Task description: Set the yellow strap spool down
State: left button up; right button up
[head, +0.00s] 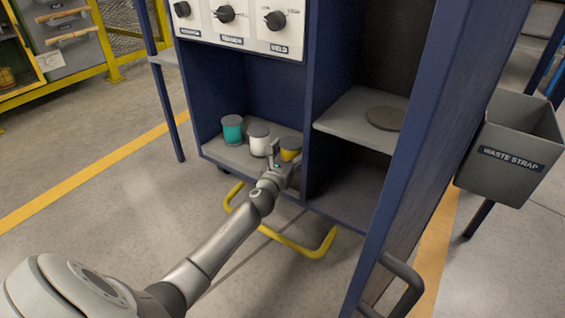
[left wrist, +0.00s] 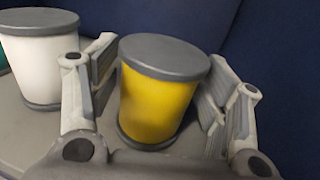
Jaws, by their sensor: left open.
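The yellow strap spool (head: 290,147) stands upright on the grey lower shelf of the blue cabinet, at the right end of a row of spools. In the left wrist view the yellow spool (left wrist: 158,100) has grey end discs and stands between the fingers. My left gripper (head: 284,160) is open around it, with a visible gap on the right side; the left finger is close to it. It also shows in the left wrist view (left wrist: 160,95). My right gripper is not in view.
A white spool (head: 259,139) and a teal spool (head: 232,129) stand to the left on the same shelf (head: 222,152). A blue divider is at the right. A round disc (head: 385,118) lies on the right shelf. A waste strap bin (head: 512,150) is at the far right.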

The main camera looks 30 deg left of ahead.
pick_arm(q)
jog(key=p+v, duration=0.2)
jog(key=v, duration=0.8)
jog(key=shift+s, duration=0.3)
jog(key=shift+d, duration=0.1)
